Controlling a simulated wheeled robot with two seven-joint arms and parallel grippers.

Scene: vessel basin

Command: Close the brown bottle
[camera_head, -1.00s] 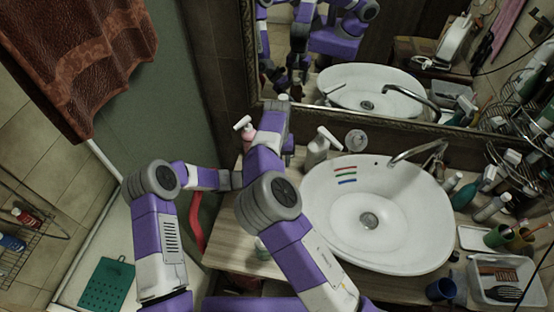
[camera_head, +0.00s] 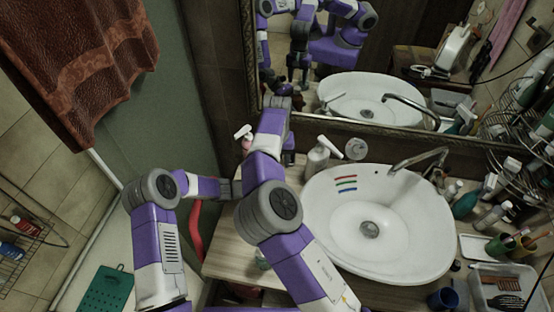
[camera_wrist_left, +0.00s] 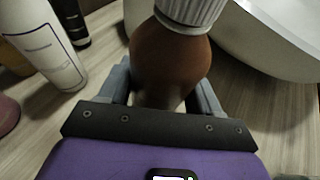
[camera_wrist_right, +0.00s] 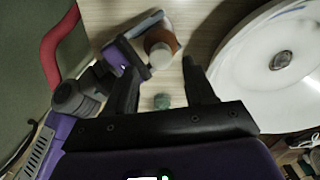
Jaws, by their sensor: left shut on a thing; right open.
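The brown bottle (camera_wrist_left: 170,60) has a round body and a pale ribbed top (camera_wrist_left: 190,8). My left gripper (camera_wrist_left: 160,88) is shut on the bottle. In the right wrist view the bottle (camera_wrist_right: 157,36) stands at the counter, its white round top (camera_wrist_right: 160,57) facing up towards that camera. I cannot tell whether this top is tight. My right gripper (camera_wrist_right: 160,75) is open and empty above the counter. In the head view my right arm hides the bottle and both gripper tips.
A small greenish round thing (camera_wrist_right: 162,101) is on the counter, showing between the right fingers. The white sink (camera_head: 410,240) is to the right. A white pump bottle (camera_head: 317,160) and a pink one (camera_head: 246,145) stand behind. The mirror (camera_head: 350,70) closes off the back.

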